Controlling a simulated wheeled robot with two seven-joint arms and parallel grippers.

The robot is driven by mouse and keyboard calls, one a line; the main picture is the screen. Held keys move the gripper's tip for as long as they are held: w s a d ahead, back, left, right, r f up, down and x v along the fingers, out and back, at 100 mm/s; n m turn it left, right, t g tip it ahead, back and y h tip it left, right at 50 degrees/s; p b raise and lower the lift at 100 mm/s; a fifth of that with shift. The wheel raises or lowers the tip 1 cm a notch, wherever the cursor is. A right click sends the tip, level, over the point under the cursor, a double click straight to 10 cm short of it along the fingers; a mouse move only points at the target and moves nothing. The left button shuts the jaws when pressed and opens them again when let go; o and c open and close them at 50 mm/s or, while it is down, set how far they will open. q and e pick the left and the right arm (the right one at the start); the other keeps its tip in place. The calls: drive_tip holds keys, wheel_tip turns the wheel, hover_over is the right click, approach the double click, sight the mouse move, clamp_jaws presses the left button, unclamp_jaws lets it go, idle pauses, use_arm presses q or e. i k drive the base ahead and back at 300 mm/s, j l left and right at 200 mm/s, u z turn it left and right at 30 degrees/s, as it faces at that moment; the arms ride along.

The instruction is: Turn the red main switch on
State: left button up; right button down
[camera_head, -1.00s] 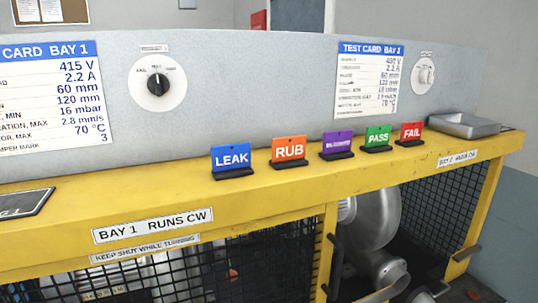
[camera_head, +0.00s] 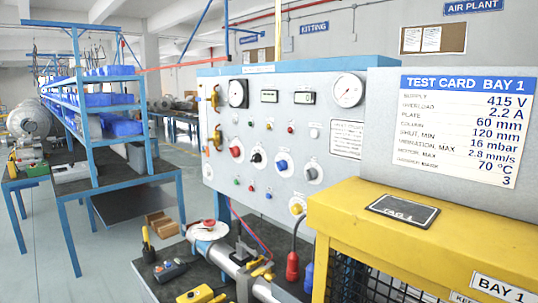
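A red rotary knob (camera_head: 236,152) sits on a pale round plate at the left of the grey control panel (camera_head: 225,110). It looks like the red main switch, but its label and handle position are too small to read. A black knob (camera_head: 257,158), a blue knob (camera_head: 282,166) and a grey knob (camera_head: 312,174) stand in a row to its right. Neither of my grippers is in view, and nothing covers the red knob.
A yellow bench guard (camera_head: 430,235) with a tag plate (camera_head: 402,210) fills the right foreground. A dark low bench (camera_head: 165,285) with a pipe rig (camera_head: 235,268) lies below the panel. A blue shelf rack (camera_head: 95,110) stands left, beside open floor.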

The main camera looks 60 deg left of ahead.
sight(234, 150)
drive_tip(key=u, duration=2)
drive_tip(key=j+z, duration=0.2)
drive_tip(key=z, duration=0.2)
drive_tip(key=i+j+z, duration=0.1)
drive_tip(key=z, duration=0.35)
drive_tip(key=j+z, duration=0.4)
drive_tip(key=l, duration=0.1)
